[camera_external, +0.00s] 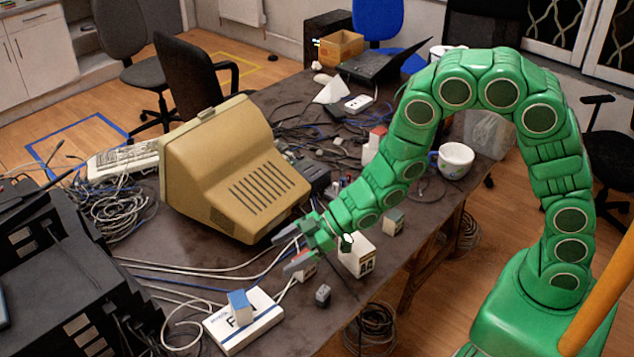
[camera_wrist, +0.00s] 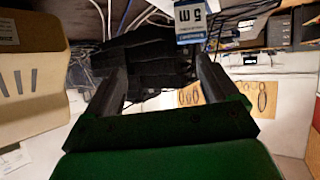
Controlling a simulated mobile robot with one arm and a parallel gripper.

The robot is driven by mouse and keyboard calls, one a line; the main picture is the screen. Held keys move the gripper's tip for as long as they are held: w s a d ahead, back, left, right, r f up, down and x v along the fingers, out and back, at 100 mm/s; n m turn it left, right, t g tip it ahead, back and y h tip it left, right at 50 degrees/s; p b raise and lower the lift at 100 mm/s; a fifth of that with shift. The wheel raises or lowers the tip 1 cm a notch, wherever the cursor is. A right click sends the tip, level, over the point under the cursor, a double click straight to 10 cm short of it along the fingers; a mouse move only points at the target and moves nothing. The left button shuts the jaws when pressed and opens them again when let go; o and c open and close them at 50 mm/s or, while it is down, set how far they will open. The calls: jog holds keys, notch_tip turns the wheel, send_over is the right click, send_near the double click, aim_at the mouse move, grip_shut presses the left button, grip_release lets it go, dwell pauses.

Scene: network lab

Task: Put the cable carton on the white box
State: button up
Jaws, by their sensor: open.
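The cable carton (camera_external: 240,307) is a small blue and white block. It appears to rest on top of the flat white box (camera_external: 262,329) at the table's near left in the external view. In the wrist view a carton (camera_wrist: 190,22) marked 5 m shows upside down at the top edge, beyond the fingertip on the right. My gripper (camera_external: 290,247) is open and empty above the table, up and right of the carton and apart from it. Both fingers (camera_wrist: 160,66) show in the wrist view with nothing between them. The white box is not clearly visible there.
A beige monitor (camera_external: 235,170) stands just behind my gripper. Black equipment (camera_external: 75,285) is at the left. Loose cables run across the table by the white box.

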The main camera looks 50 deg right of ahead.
jog(key=d+r+m+t+h, duration=0.1)
jog(key=d+r+m+h, duration=0.3)
jog(key=d, duration=0.8)
jog(key=d+r+m+h, duration=0.2)
jog(key=d+r+h, duration=0.25)
jog(key=d, duration=0.85)
jog(key=s+d+r+m+g+h, duration=0.2)
jog(key=s+d+r+m+h, duration=0.15)
jog(key=s+d, duration=0.5)
jog(key=s+d+r+m+g, duration=0.1)
jog(key=s+r+g, duration=0.2)
jog(key=s, duration=1)
jog(key=s+d+r+m+g+y, duration=0.1)
jog(key=s+r+m+g, duration=0.1)
jog(key=s, duration=1.2)
jog(key=shift+s+d+r+g, duration=0.35)
jog(key=shift+r+g, duration=0.4)
jog(key=shift+g, duration=0.25)
